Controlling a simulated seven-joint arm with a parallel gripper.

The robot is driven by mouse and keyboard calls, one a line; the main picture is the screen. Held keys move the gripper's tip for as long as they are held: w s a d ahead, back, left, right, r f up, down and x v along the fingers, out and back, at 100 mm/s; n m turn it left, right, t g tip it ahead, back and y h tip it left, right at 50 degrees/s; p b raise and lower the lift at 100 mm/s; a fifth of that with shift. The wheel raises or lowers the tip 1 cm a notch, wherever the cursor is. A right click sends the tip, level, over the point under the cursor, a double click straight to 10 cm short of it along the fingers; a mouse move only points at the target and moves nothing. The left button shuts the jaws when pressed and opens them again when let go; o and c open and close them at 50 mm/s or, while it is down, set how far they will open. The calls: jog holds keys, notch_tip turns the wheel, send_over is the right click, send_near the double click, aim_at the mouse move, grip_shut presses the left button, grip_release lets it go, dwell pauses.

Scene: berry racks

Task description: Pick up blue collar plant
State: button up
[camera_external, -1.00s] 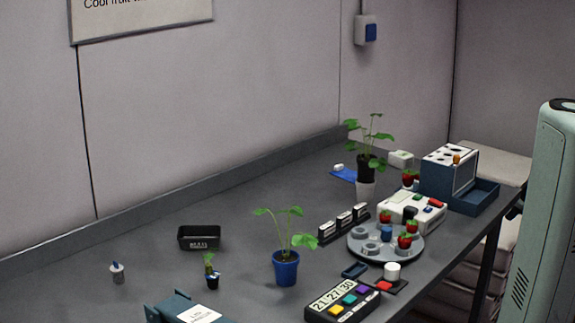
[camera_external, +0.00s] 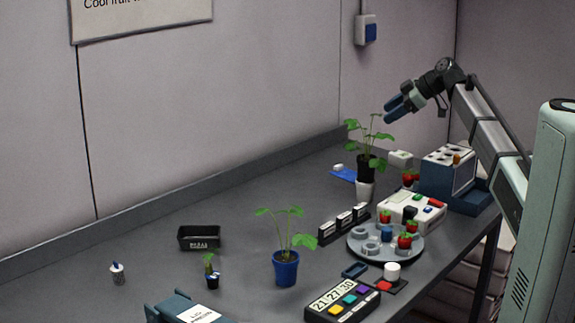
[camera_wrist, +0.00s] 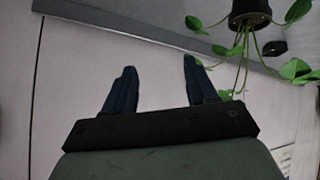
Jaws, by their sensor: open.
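A leafy plant in a blue pot (camera_external: 286,272) stands upright in the middle of the table. A small seedling in a dark pot (camera_external: 212,281) with a white label and a bluish part stands left of it; whether this is a collar is too small to tell. A taller plant in a black pot (camera_external: 366,168) stands on a white base farther back. My gripper (camera_external: 388,112) is open and empty, raised above and right of the tall plant. In the wrist view, my open fingers (camera_wrist: 159,62) frame bare wall, with a black pot (camera_wrist: 251,12) and hanging leaves at upper right.
A round grey tray (camera_external: 352,250) with red berries stands at right, near a white device (camera_external: 425,222) and a blue-and-white rack (camera_external: 438,176). A timer box (camera_external: 335,307) is at the front. A black bin (camera_external: 199,238) sits at left. Table around the bin is mostly clear.

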jog(key=s+a+f+g+h, duration=0.1)
jog(key=s+a, duration=0.3)
jog(key=a, duration=0.4)
jog(key=s+a+f+g+h, duration=0.15)
jog(key=s+a, duration=0.25)
jog(key=a, duration=0.5)
jog(key=g+h, duration=0.2)
jog(key=h, duration=0.5)
send_over(208, 264)
notch_tip(208, 264, down, 4)
jog(key=shift+y, duration=0.25)
notch_tip(208, 264, down, 13)
jog(key=shift+s+f, duration=0.1)
jog(key=c, duration=1)
